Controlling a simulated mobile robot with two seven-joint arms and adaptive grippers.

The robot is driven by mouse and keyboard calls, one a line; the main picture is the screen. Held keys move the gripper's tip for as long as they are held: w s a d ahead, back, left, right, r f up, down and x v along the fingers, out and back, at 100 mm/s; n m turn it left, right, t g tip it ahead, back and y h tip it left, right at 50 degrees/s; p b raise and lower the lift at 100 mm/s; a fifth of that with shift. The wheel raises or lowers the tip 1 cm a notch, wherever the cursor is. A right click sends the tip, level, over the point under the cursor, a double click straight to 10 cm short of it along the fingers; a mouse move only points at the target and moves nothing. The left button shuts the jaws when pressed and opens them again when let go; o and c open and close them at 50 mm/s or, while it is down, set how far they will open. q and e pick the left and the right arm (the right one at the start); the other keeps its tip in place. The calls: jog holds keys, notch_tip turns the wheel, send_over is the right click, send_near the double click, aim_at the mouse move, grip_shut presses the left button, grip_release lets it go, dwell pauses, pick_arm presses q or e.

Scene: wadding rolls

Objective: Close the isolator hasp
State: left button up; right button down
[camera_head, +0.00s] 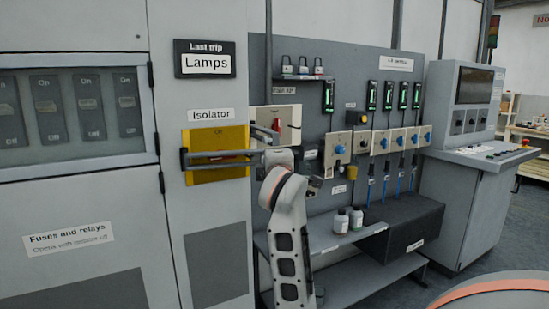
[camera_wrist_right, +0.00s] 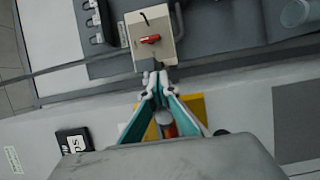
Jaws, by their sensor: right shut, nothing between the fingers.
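The isolator's yellow plate (camera_head: 232,141) is on the grey cabinet under the "Isolator" label. Grey bars (camera_head: 222,154), probably the hasp, stand across the plate, with a dark end piece at the left; I cannot tell how they are latched. My right gripper (camera_wrist_right: 157,78) is shut and empty, its teal-sided fingers meeting at the tips. The yellow plate (camera_wrist_right: 197,104) shows behind the fingers, with a red cylindrical part (camera_wrist_right: 170,130) visible in the gap between them. My left gripper is not in view.
A beige box with a red switch (camera_wrist_right: 150,39) is just beyond the fingertips; this box (camera_head: 290,119) is right of the plate. A board with several blue-knobbed switches, a low shelf (camera_head: 318,228) with bottles, and a console (camera_head: 462,195) stand further right.

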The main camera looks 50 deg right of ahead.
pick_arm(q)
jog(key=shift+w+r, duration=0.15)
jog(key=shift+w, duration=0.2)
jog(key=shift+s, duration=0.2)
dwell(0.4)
